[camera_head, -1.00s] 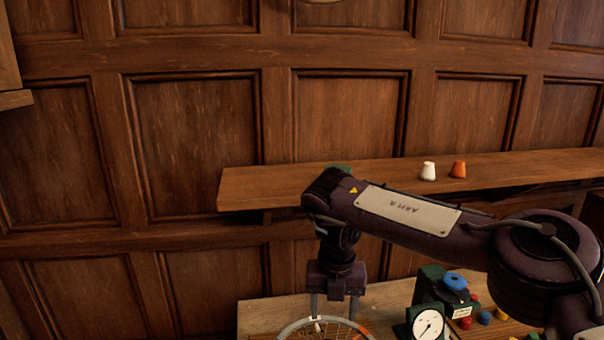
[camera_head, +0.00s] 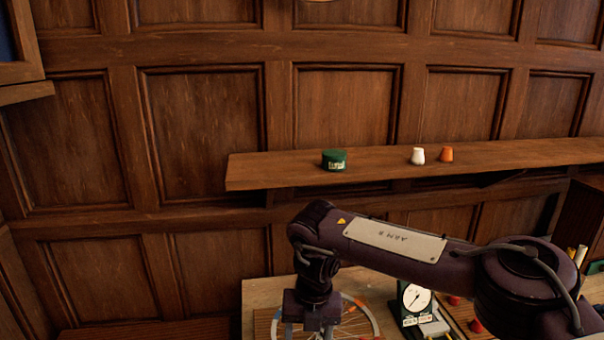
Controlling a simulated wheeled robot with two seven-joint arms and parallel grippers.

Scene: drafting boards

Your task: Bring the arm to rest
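My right arm (camera_head: 395,240) comes in from the right and bends down at its wrist. Its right gripper (camera_head: 306,334) points down at the bottom edge of the picture, with its fingers apart and nothing seen between them; the tips are at or beyond the picture edge. A round, pale-rimmed disc with spokes (camera_head: 366,309) lies on the table behind and beside the gripper, partly hidden by it. My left gripper is out of view.
A wall shelf (camera_head: 280,171) holds a green tin (camera_head: 334,160), a white cup-like piece (camera_head: 417,156) and an orange one (camera_head: 446,154). On the wooden table (camera_head: 262,292) stand a dial gauge (camera_head: 415,298) and red pieces (camera_head: 476,325), close under the arm.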

